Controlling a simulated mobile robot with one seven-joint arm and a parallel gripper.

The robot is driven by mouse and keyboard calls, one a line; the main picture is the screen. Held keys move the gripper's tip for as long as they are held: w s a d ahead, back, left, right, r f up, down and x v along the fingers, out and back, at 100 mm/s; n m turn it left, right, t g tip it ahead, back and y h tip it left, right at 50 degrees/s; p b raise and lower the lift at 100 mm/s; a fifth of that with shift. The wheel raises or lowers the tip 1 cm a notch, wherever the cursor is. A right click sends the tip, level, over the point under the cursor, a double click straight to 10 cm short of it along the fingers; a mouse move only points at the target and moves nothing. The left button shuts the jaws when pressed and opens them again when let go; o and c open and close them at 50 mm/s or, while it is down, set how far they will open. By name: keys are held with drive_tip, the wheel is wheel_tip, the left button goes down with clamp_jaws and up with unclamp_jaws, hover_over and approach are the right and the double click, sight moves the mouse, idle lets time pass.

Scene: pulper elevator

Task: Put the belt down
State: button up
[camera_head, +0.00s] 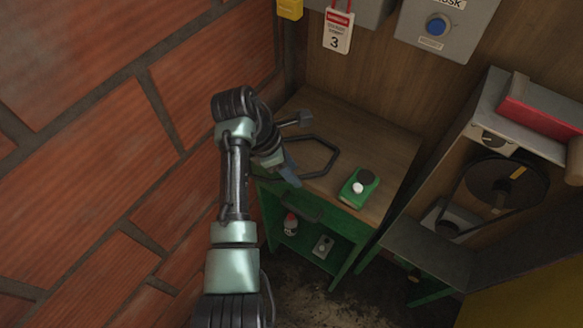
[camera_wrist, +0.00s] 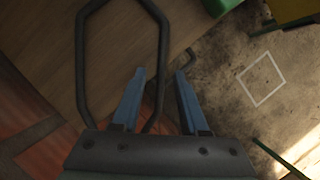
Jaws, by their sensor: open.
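The belt is a dark angular loop (camera_head: 334,148) that shows over the wooden tabletop (camera_head: 385,160), near its left front part. In the wrist view the belt (camera_wrist: 79,50) runs from the upper left down toward my gripper, and its near end is hidden behind the gripper body. My gripper (camera_head: 290,172) is at the left front edge of the table, beside the loop. In the wrist view its blue fingers (camera_wrist: 160,73) are open and apart, with the right strand of the belt passing through the gap between them. I cannot tell whether the near part touches the table.
A green box with a white knob (camera_head: 359,188) sits right of the belt. A machine with a dark wheel (camera_head: 500,182) stands right. A brick wall (camera_head: 95,150) is close on the left.

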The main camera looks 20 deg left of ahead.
drive_tip(key=p+v, duration=0.3)
drive_tip(key=v, duration=0.9)
drive_tip(key=w+d+r+m+t+y, duration=0.3)
drive_tip(key=w+d+r+m+t, duration=0.3)
drive_tip(key=w+d+r+m, duration=0.4)
drive_tip(key=s+d+r+m+t, duration=0.1)
drive_tip(key=d+r+m+t, duration=0.4)
drive_tip(key=r+m, duration=0.4)
drive_tip(key=s+d+r+m+t, duration=0.1)
drive_tip(key=s+r+t, duration=0.3)
drive_tip(key=r, duration=0.7)
drive_tip(key=s+d+r+m+t, duration=0.1)
drive_tip(key=s+r+m+t, duration=0.2)
drive_tip(key=r, duration=0.8)
drive_tip(key=s+d+r+m+t, duration=0.1)
drive_tip(key=s+d+r+t, duration=0.1)
drive_tip(key=s+r+t, duration=0.4)
drive_tip(key=s+r, duration=0.3)
drive_tip(key=r, duration=0.2)
drive_tip(key=shift+m+t+y, duration=0.3)
drive_tip(key=shift+m+t, duration=0.1)
